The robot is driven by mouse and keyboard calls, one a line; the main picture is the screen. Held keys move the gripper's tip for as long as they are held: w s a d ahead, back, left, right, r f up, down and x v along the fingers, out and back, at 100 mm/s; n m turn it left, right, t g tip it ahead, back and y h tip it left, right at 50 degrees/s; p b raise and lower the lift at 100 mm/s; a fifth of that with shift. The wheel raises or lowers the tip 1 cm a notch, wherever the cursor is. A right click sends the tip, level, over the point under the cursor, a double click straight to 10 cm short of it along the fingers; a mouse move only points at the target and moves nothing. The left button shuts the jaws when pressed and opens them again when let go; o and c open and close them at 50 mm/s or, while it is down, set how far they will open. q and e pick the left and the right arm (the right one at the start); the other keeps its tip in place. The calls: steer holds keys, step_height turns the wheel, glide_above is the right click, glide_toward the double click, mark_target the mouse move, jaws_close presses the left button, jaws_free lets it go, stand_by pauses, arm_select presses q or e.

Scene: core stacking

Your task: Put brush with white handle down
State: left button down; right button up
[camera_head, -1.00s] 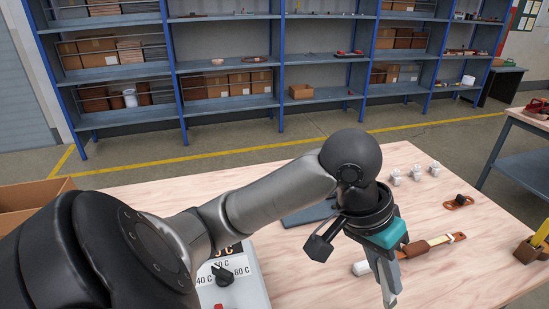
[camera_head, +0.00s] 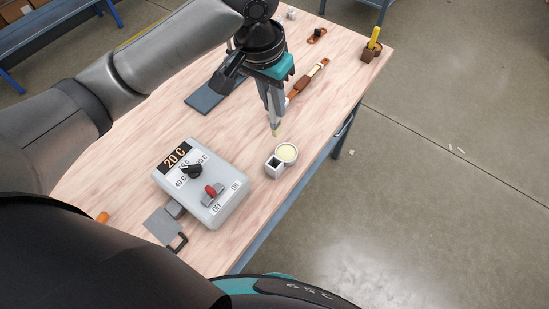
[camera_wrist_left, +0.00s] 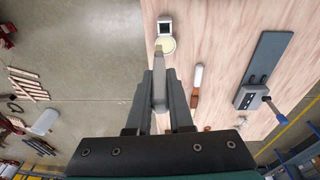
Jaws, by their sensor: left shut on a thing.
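My left gripper (camera_head: 274,124) points down above the table, shut on a slim thing that I take for the brush with white handle. Only its pale tip (camera_head: 279,132) shows below the fingers in the head view. In the left wrist view my left gripper (camera_wrist_left: 159,84) has the brush (camera_wrist_left: 159,92) as a pale strip between its fingers, mostly hidden. The tip is just above and left of a round pot of cream-coloured stuff (camera_head: 287,152), apart from it. The pot also shows in the left wrist view (camera_wrist_left: 166,46). My right gripper is not in view.
A brown and cream tool (camera_head: 308,80) lies behind the gripper. A grey control box (camera_head: 202,183) reading 20 C stands left of the pot. A dark flat plate (camera_head: 208,98) lies farther back. A brown holder (camera_head: 370,53) stands at the right edge. The front table has free wood.

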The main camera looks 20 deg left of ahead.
arm_select(q)
step_height(320, 180, down, 19)
steer(key=shift+w+r+y+b, duration=0.15)
steer(key=shift+w+y+b, duration=0.15)
steer(key=shift+y+b, duration=0.15)
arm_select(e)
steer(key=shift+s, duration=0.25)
arm_select(q)
steer(key=c, duration=0.8)
jaws_free()
steer(key=r, duration=0.4)
steer(key=s+r+p, duration=0.1)
steer(key=r, duration=0.7)
steer(key=shift+s+a+p, duration=0.2)
steer(key=shift+a+p, duration=0.05)
steer(key=shift+p, duration=0.1)
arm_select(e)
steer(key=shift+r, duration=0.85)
